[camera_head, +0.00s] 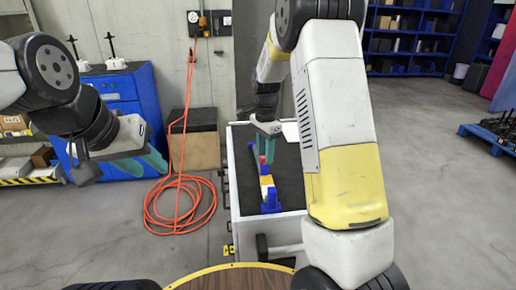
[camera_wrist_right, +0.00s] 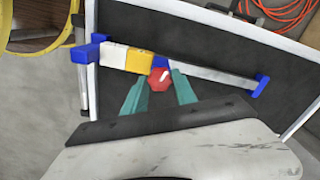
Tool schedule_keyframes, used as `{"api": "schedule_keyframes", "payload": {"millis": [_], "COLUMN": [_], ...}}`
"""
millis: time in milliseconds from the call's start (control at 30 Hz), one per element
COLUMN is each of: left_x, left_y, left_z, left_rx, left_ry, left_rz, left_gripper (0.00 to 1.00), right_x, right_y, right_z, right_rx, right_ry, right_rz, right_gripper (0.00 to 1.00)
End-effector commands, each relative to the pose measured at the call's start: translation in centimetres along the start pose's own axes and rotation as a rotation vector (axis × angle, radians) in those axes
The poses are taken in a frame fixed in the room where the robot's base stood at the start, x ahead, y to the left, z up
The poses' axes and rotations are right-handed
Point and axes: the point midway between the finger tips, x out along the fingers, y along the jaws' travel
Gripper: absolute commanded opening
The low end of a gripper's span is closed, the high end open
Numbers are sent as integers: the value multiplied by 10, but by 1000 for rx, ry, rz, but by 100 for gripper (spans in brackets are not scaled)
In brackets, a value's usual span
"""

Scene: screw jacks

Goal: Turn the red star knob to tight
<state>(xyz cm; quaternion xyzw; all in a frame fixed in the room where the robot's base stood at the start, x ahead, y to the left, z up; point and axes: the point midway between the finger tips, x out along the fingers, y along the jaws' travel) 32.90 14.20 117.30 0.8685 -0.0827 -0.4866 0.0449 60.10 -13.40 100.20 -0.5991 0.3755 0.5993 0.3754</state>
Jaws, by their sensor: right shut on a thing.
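The red star knob (camera_wrist_right: 160,78) has a white mark on its face and sits on the side of a screw jack with a white and yellow body (camera_wrist_right: 127,57), blue ends and a grey bar. The jack lies on the dark top of a white-rimmed cart (camera_head: 234,190). My right gripper (camera_wrist_right: 160,90) has its green fingers on either side of the knob, shut on it. In the head view my right gripper (camera_head: 264,148) is above the jack (camera_head: 267,182), partly covering it. My left gripper (camera_head: 155,165) is at the left, away from the cart; its finger gap is unclear.
A blue cabinet (camera_head: 110,105) stands at the back left. An orange hose (camera_head: 180,205) lies coiled on the floor left of the cart. A round wooden top (camera_head: 230,280) is at the front edge. Blue shelves (camera_head: 410,45) are far back right.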

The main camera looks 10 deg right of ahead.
Motion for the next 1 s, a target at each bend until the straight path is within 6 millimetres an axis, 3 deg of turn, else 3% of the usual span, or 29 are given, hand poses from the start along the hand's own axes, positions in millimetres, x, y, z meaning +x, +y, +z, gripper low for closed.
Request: {"api": "schedule_keyframes", "payload": {"millis": [400,933,967,1000], "left_x": [0,0,0,0], "left_y": [0,0,0,0], "left_z": [0,0,0,0], "left_rx": [0,0,0,0], "left_ry": [0,0,0,0], "left_rz": [0,0,0,0], "left_gripper": [36,36,36,36], "right_x": [0,0,0,0], "right_y": [-1,-1,-1,-1], "right_z": [0,0,0,0], "right_rx": [177,199,199,199], "right_ry": [1,1,1,1], "right_rz": [-2,-2,-2,-2], "right_gripper": [0,0,37,45]}}
